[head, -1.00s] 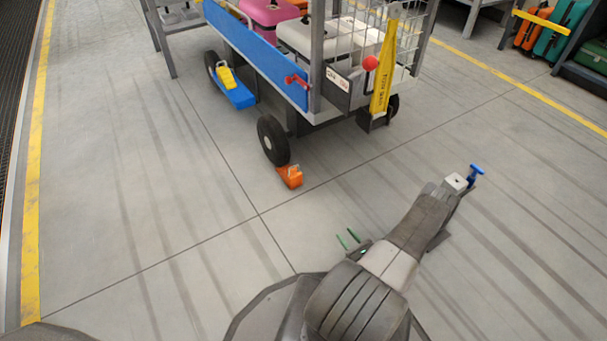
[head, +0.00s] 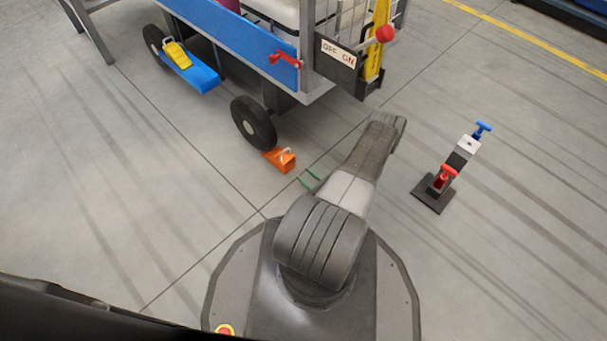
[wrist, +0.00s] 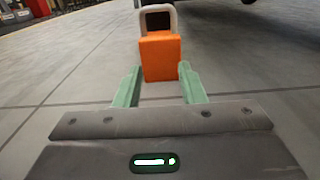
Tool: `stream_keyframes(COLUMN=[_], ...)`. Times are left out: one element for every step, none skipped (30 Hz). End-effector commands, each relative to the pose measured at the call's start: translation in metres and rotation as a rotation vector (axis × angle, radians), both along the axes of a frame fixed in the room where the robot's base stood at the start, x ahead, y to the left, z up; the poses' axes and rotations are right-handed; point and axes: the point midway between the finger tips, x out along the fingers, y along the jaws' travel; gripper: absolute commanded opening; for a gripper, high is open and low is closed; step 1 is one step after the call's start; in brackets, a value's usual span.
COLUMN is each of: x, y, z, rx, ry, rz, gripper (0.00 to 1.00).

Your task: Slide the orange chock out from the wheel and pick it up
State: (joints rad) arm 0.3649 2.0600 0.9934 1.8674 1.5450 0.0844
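The orange chock (head: 281,160) lies on the floor against the near wheel (head: 254,123) of the cart, with a pale loop handle on top. In the wrist view the chock (wrist: 160,56) is straight ahead, with its handle (wrist: 157,20) standing up behind its near face. My gripper (head: 309,178) is low over the floor, just to the right of the chock. In the wrist view its two green fingers (wrist: 160,88) are spread apart, pointing at the chock. The chock's near end is at or just beyond the fingertips; I cannot tell whether they touch.
The cart (head: 235,45) with its blue side panel stands above the chock. A yellow chock (head: 177,55) sits on a blue block (head: 195,73) by the other wheel. A black-based stand (head: 433,196) with red and blue handles is at right. Floor left of me is clear.

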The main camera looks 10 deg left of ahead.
Motion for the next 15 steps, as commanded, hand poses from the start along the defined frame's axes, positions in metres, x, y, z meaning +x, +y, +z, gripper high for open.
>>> stream_keyframes(x=[0.000,0.000,0.000,0.000,0.000,0.000,0.000,0.001,0.001,0.002,0.004,0.006,0.008,0.010,0.014], y=[0.000,0.000,0.000,0.000,0.000,0.000,0.000,0.001,0.002,0.003,0.005,0.008,0.011,0.014,0.019], z=[0.000,0.000,0.000,0.000,0.000,0.000,0.000,0.000,0.000,0.000,0.000,0.000,0.000,0.000,0.000], rx=[0.000,0.000,0.000,0.000,0.000,0.000,0.000,0.000,0.000,-0.001,-0.001,-0.001,-0.001,-0.001,-0.001], ry=[0.000,0.000,0.000,0.000,0.000,0.000,0.000,0.000,0.000,-0.001,-0.001,-0.001,-0.001,-0.001,-0.001], rz=[0.000,0.000,0.000,0.000,0.000,0.000,0.000,0.001,0.001,0.001,0.002,0.003,0.004,0.004,0.005], gripper=[0.36,0.38,0.46,0.52,0.58,0.66,0.72,0.78,0.84,0.84,0.84,0.84,0.84,0.84,0.84])
